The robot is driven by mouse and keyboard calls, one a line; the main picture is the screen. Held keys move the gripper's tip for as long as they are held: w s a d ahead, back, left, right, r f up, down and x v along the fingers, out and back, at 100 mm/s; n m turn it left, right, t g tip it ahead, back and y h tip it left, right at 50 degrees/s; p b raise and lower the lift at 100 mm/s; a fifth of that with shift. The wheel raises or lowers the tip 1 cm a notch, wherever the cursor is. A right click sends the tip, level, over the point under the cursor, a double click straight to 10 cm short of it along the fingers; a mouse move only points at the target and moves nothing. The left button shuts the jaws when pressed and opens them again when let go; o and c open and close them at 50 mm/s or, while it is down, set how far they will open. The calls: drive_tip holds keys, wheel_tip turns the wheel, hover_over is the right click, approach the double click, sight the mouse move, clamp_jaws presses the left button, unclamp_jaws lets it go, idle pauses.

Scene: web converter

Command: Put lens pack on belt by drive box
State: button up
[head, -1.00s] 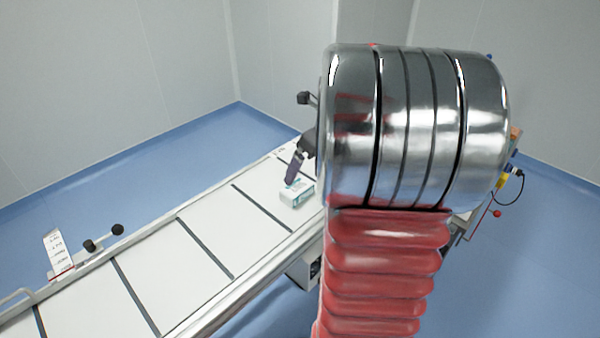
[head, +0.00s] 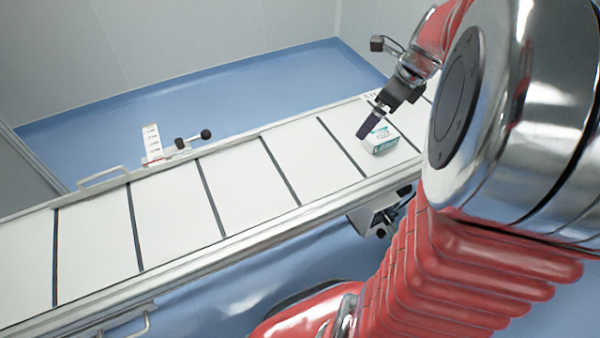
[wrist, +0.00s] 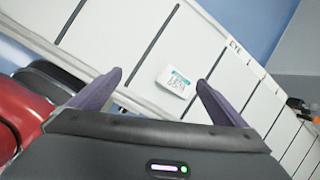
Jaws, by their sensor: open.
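The lens pack, a small white box with teal print (head: 380,139), lies on the white belt (head: 240,190) between two dark cross bars. My gripper (head: 371,125) is above the belt at the pack, its purple finger overlapping the pack's upper left in the head view. In the wrist view, my gripper (wrist: 160,79) has its two fingers spread, and the pack (wrist: 175,81) shows in the gap, nearer the right finger. The fingers do not grip it. A grey box with a dark knob, seemingly the drive box (head: 372,215), hangs under the belt's near edge, partly hidden by my arm.
The belt has metal side rails (head: 255,227) and handles. A white label card (head: 152,141) and black knobs (head: 192,139) stand at its far edge. The belt left of the pack is clear. Dark items (wrist: 298,105) show at the wrist view's right edge.

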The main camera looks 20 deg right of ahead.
drive_tip(key=s+a+r+n, duration=0.1)
drive_tip(key=s+a+n, duration=0.3)
drive_tip(key=a+n, duration=0.5)
drive_tip(key=s+a+r+n, duration=0.1)
drive_tip(key=s+a+n, duration=0.3)
drive_tip(key=a+n, duration=0.5)
drive_tip(key=s+a+r+n+t, duration=0.1)
drive_tip(key=s+a+n, duration=0.3)
drive_tip(key=a+n, duration=0.5)
drive_tip(key=n, duration=0.3)
drive_tip(key=shift+s+a+r, duration=0.15)
drive_tip(key=shift+s+r, duration=0.05)
drive_tip(key=shift+s, duration=0.05)
